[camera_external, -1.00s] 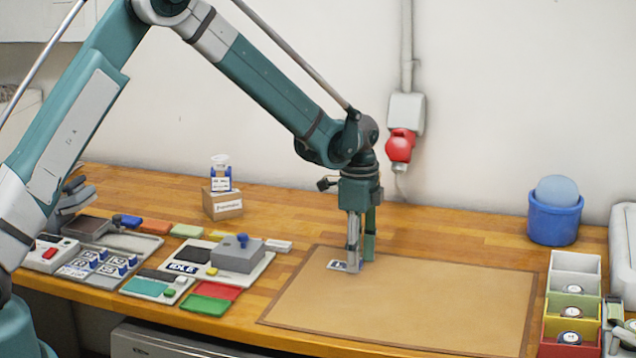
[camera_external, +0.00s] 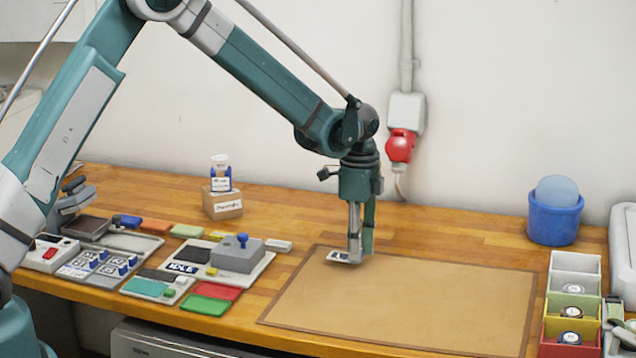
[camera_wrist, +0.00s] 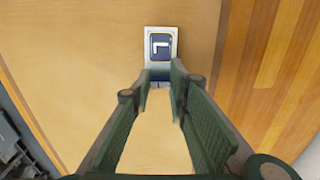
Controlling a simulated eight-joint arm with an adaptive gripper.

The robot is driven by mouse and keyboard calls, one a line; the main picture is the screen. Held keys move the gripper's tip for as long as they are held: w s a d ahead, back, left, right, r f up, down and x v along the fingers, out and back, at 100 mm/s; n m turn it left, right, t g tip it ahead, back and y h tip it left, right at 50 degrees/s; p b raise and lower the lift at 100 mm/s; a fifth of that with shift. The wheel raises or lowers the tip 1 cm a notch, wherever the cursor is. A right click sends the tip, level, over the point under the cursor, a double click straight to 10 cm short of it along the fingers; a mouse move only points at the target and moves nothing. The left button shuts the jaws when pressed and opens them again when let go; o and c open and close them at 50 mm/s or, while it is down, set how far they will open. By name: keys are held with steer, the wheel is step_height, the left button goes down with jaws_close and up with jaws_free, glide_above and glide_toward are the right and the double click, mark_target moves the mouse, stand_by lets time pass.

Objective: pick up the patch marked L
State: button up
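The patch marked L (camera_external: 339,256) is a small pale piece with a dark blue square and a white letter. In the wrist view the patch (camera_wrist: 161,46) sticks out beyond the fingertips, its letter turned in the picture. My gripper (camera_external: 360,258) points down over the back left corner of the tan mat. In the wrist view the gripper (camera_wrist: 160,80) has its two green fingers closed on the near end of the patch. The patch seems held just above the mat; the gap is small and hard to judge.
The mat (camera_external: 420,310) is otherwise bare. Left of it lie coloured pads and a grey block with a blue knob (camera_external: 240,252). To the right stand stacked bins (camera_external: 575,262) holding round pieces, and a blue tub (camera_external: 555,220). A small box (camera_external: 222,204) stands behind.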

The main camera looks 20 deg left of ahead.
step_height(320, 180, up, 8)
steer(key=shift+f, duration=0.2)
